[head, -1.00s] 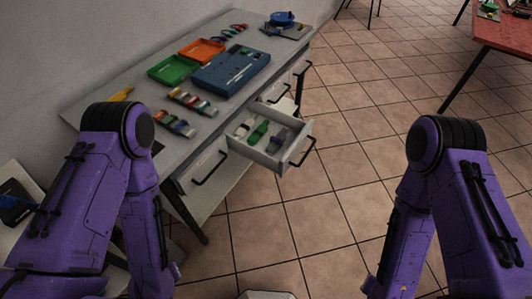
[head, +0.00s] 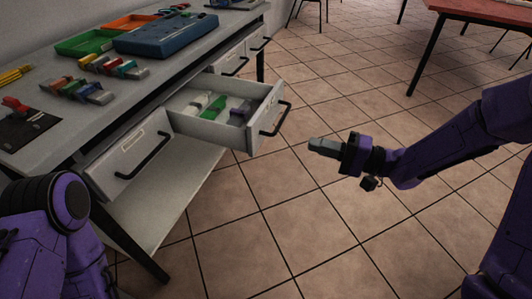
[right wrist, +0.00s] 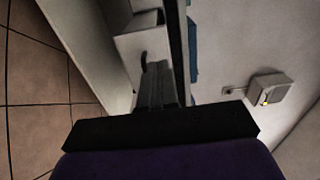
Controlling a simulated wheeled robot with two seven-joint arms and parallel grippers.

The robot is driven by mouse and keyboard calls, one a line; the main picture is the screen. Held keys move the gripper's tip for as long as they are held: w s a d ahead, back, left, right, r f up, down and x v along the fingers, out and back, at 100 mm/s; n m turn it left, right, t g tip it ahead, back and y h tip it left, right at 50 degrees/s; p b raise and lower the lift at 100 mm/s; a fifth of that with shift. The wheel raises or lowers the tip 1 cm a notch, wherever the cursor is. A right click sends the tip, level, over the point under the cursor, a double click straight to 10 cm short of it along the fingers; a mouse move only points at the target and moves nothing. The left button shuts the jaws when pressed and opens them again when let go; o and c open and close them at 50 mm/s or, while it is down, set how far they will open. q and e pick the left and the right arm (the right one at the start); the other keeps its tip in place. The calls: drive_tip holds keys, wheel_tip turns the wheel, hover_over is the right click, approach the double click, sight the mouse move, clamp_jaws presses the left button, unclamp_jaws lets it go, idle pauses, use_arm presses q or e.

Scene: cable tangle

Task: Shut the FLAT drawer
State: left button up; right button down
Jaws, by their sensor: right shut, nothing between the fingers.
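One drawer (head: 210,132) of the workbench stands pulled out in the head view, with a black bar handle (head: 278,120) on its front; no label reading FLAT can be made out. Inside lie a green tool (head: 212,110) and some grey and white pieces. My right gripper (head: 312,143) is shut and empty, to the right of the drawer front and apart from it, pointing left toward it. Its fingers (right wrist: 158,85) also show in the right wrist view. My left gripper is out of view; only part of the left arm shows at lower left.
A shut drawer (head: 128,155) is to the left of the open one, and more shut drawers (head: 230,64) lie beyond. The bench top (head: 60,130) carries bins, a blue case (head: 165,35) and small tools. The tiled floor in front is clear. A red table (head: 490,10) stands at upper right.

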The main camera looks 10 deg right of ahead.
sight(253, 129)
drive_tip(key=b+x, duration=0.3)
drive_tip(key=x, duration=1)
drive_tip(key=shift+a, duration=0.15)
drive_tip(key=shift+w+a+r, duration=0.1)
drive_tip(key=shift+w+a, duration=0.05)
drive_tip(key=shift+a, duration=0.15)
